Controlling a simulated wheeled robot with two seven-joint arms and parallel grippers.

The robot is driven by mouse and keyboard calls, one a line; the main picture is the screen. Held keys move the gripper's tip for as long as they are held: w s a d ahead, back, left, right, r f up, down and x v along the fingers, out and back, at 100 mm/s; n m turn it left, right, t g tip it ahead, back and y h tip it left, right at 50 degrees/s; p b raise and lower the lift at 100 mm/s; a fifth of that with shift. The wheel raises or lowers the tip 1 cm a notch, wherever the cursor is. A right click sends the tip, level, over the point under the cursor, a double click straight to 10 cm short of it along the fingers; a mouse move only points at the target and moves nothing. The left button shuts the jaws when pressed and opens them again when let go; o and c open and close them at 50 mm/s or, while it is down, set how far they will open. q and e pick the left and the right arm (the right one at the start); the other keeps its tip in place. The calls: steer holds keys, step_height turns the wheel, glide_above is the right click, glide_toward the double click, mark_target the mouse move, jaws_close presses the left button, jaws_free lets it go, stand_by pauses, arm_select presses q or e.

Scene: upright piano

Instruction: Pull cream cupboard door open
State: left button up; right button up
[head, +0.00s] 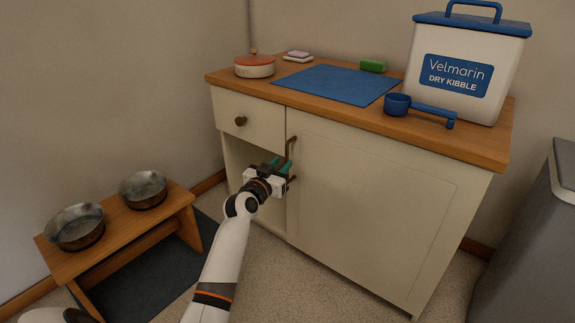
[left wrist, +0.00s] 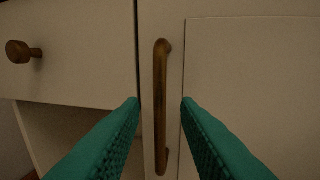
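The cream cupboard door (head: 365,205) is the large panelled front on the right of the cabinet and looks shut. Its upright brass bar handle (head: 291,147) is near the door's left edge. The handle also shows in the left wrist view (left wrist: 160,105), in the middle of the picture. My left gripper (head: 278,163) is in front of the handle, with its teal fingers open. In the left wrist view its fingertips (left wrist: 161,104) stand apart, one on each side of the handle, with gaps; I cannot tell how far they reach along it. My right gripper is not in view.
A drawer with a round knob (head: 240,121) sits left of the door, above an open compartment. A kibble bin (head: 465,70), blue scoop (head: 398,104) and red-lidded pot (head: 254,66) stand on top. A bench with bowls (head: 75,227) is left; a grey bin (head: 530,240) is right.

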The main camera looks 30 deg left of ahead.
mark_target(287, 158)
arm_select(q)
steer(key=shift+w+a+b, duration=0.15)
steer(key=shift+w+b, duration=0.2)
steer(key=shift+w, duration=0.8)
steer(key=shift+w+a+b, duration=0.15)
steer(key=shift+w+b, duration=0.2)
steer(key=shift+w, duration=0.75)
jaws_close()
